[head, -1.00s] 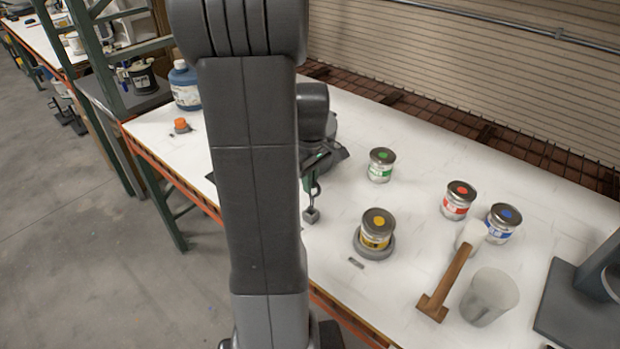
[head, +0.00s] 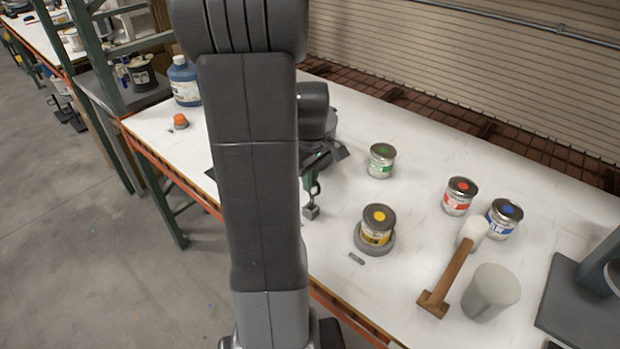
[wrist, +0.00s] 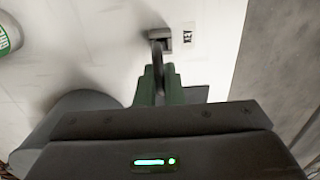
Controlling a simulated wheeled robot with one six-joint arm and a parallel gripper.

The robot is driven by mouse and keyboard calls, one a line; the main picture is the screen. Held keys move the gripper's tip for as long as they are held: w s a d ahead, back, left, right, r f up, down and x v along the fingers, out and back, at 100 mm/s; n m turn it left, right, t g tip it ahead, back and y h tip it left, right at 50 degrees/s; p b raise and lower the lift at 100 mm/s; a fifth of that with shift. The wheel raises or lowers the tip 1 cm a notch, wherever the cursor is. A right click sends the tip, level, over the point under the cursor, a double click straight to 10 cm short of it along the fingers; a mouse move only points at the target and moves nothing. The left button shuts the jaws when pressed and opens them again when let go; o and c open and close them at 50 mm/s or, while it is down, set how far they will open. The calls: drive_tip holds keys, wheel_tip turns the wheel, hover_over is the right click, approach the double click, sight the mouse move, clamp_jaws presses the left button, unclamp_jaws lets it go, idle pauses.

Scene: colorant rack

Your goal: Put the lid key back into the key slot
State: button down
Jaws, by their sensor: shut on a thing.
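My gripper (head: 314,170) is partly hidden behind my own arm in the head view. In the wrist view its green fingers (wrist: 160,84) are shut on the dark lid key (wrist: 157,56). The key also shows below the fingers in the head view (head: 316,189), with a loop-like outline. Its far end is at a small grey block, the key slot (wrist: 165,38), beside a printed KEY label (wrist: 187,36). The block also shows in the head view (head: 311,212). I cannot tell whether the key's end is inside the slot or just above it.
A yellow-marked can (head: 378,226) stands on a round grey base to the right, with a small grey piece (head: 356,258) before it. Green (head: 381,162), red (head: 459,196) and blue (head: 503,219) cans, a mallet (head: 449,280) and a cup (head: 490,292) stand or lie farther right.

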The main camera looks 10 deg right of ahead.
drive_tip(key=shift+f+b, duration=1.05)
drive_tip(key=shift+f, duration=0.45)
drive_tip(key=c, duration=1.5)
unclamp_jaws()
drive_tip(key=shift+r, duration=0.1)
wheel_tip(320, 180, up, 14)
drive_tip(key=shift+f+b, duration=0.15)
drive_tip(key=shift+b, duration=0.15)
wheel_tip(320, 180, down, 14)
drive_tip(key=shift+p, duration=0.4)
drive_tip(key=shift+r, duration=0.45)
